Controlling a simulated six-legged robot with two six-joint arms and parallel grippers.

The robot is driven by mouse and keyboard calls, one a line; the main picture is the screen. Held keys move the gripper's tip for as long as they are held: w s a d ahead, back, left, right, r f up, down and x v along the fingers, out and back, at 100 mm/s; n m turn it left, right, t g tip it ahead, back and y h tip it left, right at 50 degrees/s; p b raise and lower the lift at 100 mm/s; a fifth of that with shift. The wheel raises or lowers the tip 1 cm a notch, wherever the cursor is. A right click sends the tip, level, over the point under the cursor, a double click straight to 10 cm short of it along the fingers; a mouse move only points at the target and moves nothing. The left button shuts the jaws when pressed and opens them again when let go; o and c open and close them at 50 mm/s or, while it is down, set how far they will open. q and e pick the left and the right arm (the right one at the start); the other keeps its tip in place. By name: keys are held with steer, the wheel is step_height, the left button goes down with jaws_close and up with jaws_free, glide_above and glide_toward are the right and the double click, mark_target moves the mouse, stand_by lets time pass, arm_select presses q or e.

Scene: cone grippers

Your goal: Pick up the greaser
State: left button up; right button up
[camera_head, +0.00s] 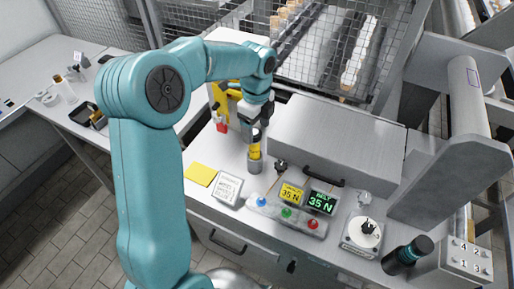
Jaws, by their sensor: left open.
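A small yellow-and-black upright tool, which looks like the greaser (255,150), stands in a grey round holder (255,166) on the grey worktop. My left gripper (252,122) is open and points down just above and around its dark top. The fingers partly hide that top, and I cannot tell whether they touch it. My right gripper is not in view.
A yellow stand with a red part (222,126) is close behind the gripper. A large grey box (338,140) is to the right. In front are a yellow pad (201,174), a white card (227,188), and a button panel (287,214) with two displays reading 35 N.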

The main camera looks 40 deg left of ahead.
mark_target(254, 141)
arm_select(q)
steer(key=shift+s+a+f, duration=0.2)
steer(key=shift+s+f, duration=0.25)
steer(key=shift+s, duration=0.05)
steer(key=f, duration=0.2)
steer(key=w+f+p, duration=0.1)
steer(key=f, duration=0.2)
steer(key=shift+s+a, duration=0.1)
steer(key=shift+s, duration=0.2)
steer(key=shift+w+f, duration=0.1)
steer(key=shift+w, duration=0.15)
steer(key=c, duration=1)
steer(key=shift+c, duration=1.2)
steer(key=shift+s, duration=0.15)
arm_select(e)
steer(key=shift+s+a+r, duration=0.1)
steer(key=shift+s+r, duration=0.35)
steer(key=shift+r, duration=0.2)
arm_select(q)
steer(key=shift+r, duration=0.2)
